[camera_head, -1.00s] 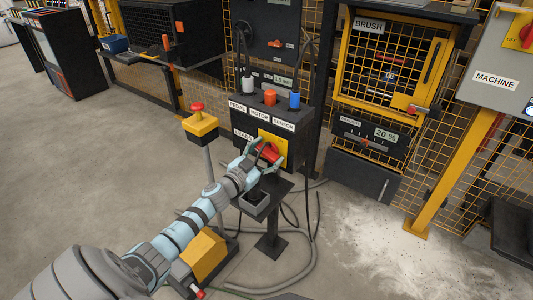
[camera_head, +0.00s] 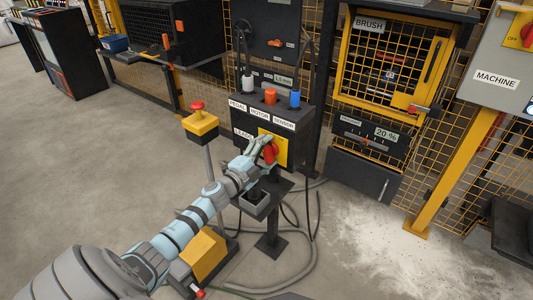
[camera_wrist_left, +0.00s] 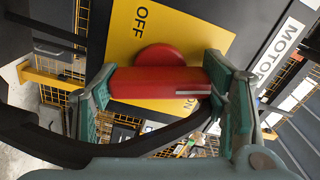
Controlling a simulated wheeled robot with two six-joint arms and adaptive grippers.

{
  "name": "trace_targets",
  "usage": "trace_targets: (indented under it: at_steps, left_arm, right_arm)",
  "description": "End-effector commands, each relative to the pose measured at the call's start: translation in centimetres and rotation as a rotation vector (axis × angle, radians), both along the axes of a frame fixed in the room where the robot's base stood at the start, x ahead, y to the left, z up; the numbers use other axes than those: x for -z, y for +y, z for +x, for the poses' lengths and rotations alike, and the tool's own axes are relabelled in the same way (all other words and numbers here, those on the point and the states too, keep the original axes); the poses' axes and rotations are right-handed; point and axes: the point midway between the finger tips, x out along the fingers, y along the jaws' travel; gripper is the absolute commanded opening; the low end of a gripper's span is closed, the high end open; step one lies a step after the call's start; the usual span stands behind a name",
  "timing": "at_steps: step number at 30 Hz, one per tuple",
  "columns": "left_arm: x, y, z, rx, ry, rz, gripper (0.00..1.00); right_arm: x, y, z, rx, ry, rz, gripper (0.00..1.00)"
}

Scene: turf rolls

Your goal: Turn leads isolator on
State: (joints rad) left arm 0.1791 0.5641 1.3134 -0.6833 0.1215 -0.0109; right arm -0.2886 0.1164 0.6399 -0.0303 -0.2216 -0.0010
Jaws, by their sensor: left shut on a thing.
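The leads isolator is a red rotary handle (camera_head: 271,152) on a yellow plate (camera_head: 281,148), on the front of a dark box beside the LEADS label (camera_head: 243,134). In the left wrist view the red handle (camera_wrist_left: 160,83) lies as a bar across the picture, with its round red hub behind it. The yellow plate (camera_wrist_left: 125,38) reads OFF at the top, and part of ON shows below the handle. My left gripper (camera_head: 265,150) is shut on the handle, one finger pad at each end of the bar in the wrist view (camera_wrist_left: 162,88). My right gripper is out of view.
White, orange and blue plugs (camera_head: 270,96) stand on top of the box, with cables beside it. A small grey tray (camera_head: 255,205) sits below the handle. A red button on a yellow post box (camera_head: 201,122) stands left. The BRUSH cage (camera_head: 390,60) is right.

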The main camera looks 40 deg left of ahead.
Motion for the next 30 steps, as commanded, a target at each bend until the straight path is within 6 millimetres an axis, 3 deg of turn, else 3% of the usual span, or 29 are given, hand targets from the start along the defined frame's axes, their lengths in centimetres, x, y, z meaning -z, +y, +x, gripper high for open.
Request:
trace_targets:
  at_steps: [13,30]
  left_arm:
    - [0.13,-0.05,-0.04,0.002,0.008,0.281,0.38]
    - [0.16,-0.07,-0.06,0.002,0.01,0.342,0.38]
  right_arm:
    - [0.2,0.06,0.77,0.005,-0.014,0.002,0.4]
    - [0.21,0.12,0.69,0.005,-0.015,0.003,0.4]
